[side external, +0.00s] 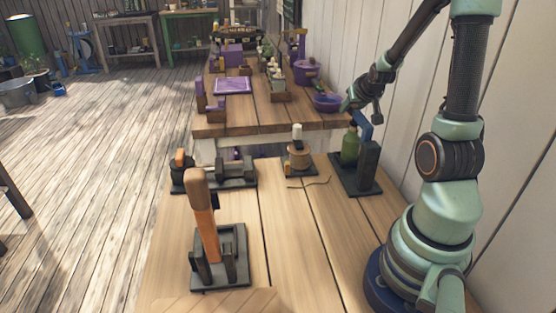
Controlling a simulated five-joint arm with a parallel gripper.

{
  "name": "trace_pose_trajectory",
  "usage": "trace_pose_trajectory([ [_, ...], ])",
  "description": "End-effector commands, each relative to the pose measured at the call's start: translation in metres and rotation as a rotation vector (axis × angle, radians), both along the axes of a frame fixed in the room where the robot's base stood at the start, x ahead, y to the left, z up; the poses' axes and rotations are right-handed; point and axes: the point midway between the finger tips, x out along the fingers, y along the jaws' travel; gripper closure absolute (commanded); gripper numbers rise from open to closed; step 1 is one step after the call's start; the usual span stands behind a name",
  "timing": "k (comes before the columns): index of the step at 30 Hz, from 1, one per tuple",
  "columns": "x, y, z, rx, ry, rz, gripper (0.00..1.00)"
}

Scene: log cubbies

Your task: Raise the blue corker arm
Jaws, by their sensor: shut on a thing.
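The corker stands at the right of the near bench, with a dark base plate (350,187) and a dark post (369,165). A green bottle (349,147) stands upright on its base, beside the post. The blue corker arm (364,127) shows at the top of the post, as a short bent blue piece. My gripper (359,110) reaches down from the upper right and is shut on the blue arm. The fingertips are small and dark here, so the exact grip is hard to see.
A holder with an orange-and-wood handle (203,215) stands at the near left. A small wooden spool-like stand (299,155) and a grey roller-like device (235,168) sit left of the corker. Behind is a raised shelf (265,120) with purple items. The bench's front middle is clear.

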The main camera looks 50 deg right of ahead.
Motion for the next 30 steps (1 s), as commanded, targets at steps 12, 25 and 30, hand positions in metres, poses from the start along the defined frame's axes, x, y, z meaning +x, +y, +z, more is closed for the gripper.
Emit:
trace_pose_trajectory([
  [12,-0.003,0.004,0.012,-0.001,0.000,0.001,0.92],
  [25,-0.009,0.010,0.028,-0.002,-0.001,0.001,0.92],
  [30,-0.009,0.010,0.028,-0.002,-0.002,0.000,0.92],
])
